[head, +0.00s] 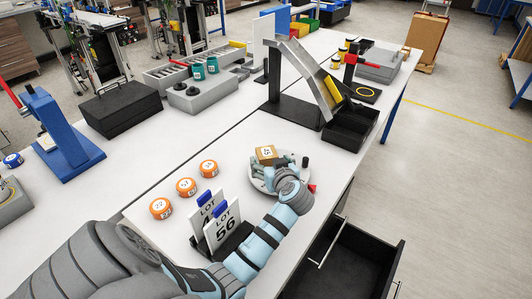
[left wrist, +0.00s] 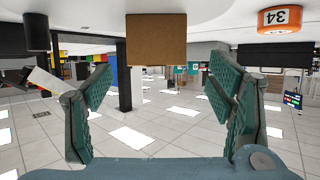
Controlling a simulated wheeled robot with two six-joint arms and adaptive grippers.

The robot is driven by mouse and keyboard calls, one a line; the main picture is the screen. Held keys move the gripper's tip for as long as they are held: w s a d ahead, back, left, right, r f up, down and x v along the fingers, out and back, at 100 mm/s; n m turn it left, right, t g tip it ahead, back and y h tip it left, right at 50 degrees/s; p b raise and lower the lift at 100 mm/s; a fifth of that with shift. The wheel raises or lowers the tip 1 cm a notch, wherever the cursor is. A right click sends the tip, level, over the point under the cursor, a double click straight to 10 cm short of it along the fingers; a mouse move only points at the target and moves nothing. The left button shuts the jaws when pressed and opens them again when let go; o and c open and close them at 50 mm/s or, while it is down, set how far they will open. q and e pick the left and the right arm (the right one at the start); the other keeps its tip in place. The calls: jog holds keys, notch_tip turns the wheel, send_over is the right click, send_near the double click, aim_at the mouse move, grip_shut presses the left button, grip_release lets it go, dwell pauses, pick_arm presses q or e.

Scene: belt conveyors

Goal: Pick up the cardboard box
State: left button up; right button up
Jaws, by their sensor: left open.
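The small cardboard box (head: 266,153), with a printed label on top, sits on a round white plate (head: 258,184) on the white table in the head view. My left gripper (head: 270,163) is at the near side of the box, low over the plate, and its wrist partly hides the plate. In the left wrist view the picture is upside down, and the plain brown face of the box (left wrist: 163,40) lies ahead, in line with the gap between the fingers. My left gripper (left wrist: 160,95) is open, with nothing between its pads. My right gripper is not in view.
Several orange numbered pucks (head: 186,187) lie left of the plate. Two LOT signs (head: 220,228) stand close beside my left forearm. A dark post (head: 306,162) stands at the plate's right. A chute (head: 310,80) with a black bin (head: 350,127) is behind. An open drawer (head: 345,262) juts out at front right.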

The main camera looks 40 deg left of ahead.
aim_at(268, 155)
pick_arm(q)
jog(key=x, duration=0.6)
jog(key=shift+w+a+r, duration=0.1)
jog(key=shift+w+a, duration=0.15)
jog(key=shift+w, duration=0.2)
jog(key=shift+r, duration=0.1)
jog(key=c, duration=1.3)
